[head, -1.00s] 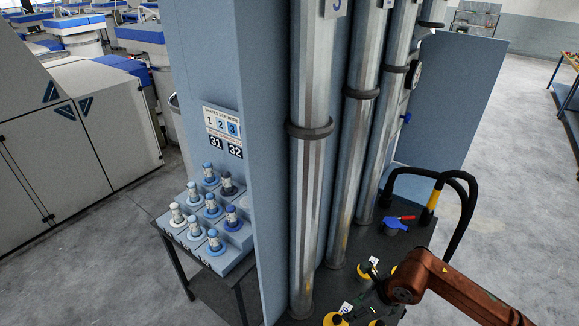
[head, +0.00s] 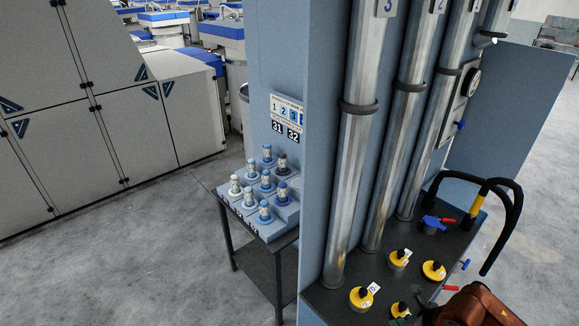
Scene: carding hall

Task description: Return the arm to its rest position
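The task names only the arm. My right arm (head: 478,306) shows as a copper-brown link at the bottom right of the head view, over the front right of the dark bench top. A dark part beside it reaches the lower edge near the front yellow cap. The fingers of my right gripper cannot be made out there. My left arm and gripper are not in view.
The dark bench top (head: 330,300) carries several yellow-capped fittings (head: 361,297), a blue-handled valve (head: 430,224) and a black hose (head: 512,215). Tall metal pipes (head: 352,190) rise behind. A stepped bobbin rack (head: 250,222) stands on a small table at left. Open floor (head: 130,270) lies further left.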

